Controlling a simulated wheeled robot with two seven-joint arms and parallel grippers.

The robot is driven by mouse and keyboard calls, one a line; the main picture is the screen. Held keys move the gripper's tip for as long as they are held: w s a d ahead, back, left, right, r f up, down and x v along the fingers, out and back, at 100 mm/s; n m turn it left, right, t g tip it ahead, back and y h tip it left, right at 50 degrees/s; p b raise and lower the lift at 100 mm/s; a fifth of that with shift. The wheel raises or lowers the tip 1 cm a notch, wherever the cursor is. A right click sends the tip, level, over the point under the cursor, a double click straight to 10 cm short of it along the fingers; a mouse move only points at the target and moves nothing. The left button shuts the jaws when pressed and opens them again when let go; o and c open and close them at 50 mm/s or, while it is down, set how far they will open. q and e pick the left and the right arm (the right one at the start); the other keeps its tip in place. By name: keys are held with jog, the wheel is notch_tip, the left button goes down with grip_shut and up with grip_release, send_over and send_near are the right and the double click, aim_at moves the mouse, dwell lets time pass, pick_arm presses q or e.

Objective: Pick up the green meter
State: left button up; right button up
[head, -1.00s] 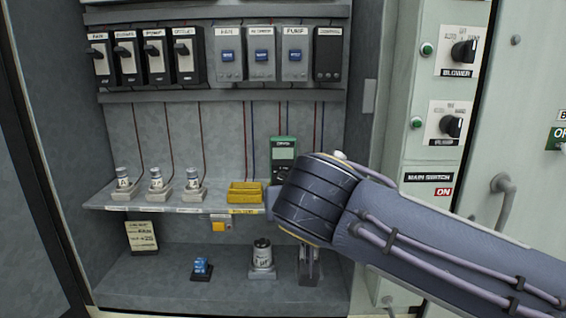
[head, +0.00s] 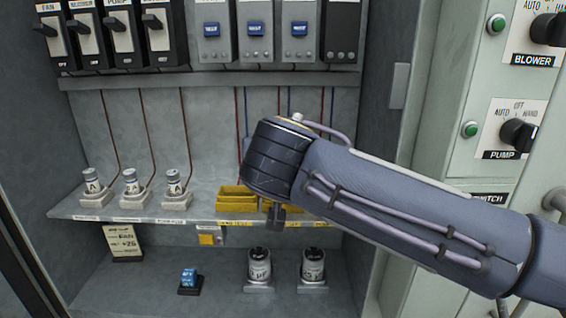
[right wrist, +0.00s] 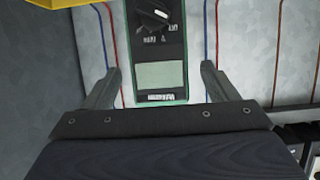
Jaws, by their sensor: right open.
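The green meter (right wrist: 158,50) shows in the right wrist view. It has a black face with a dial, a pale grey screen and green edges, and it appears upside down there. In the head view, my right arm and wrist hide the meter and most of the gripper. My left gripper is not in view.
A yellow tray (head: 236,199) stands on the shelf (head: 150,216) beside my wrist. Several small capped cylinders stand on the shelf's left part. Two larger cylinders (head: 259,266) and a blue block (head: 188,278) are on the cabinet floor. A switch panel (head: 470,110) stands at right.

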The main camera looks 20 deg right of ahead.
jog(key=p+x, duration=0.1)
jog(key=x, duration=0.3)
jog(key=shift+f, duration=0.15)
jog(key=c, duration=1.1)
jog(key=shift+c, duration=0.8)
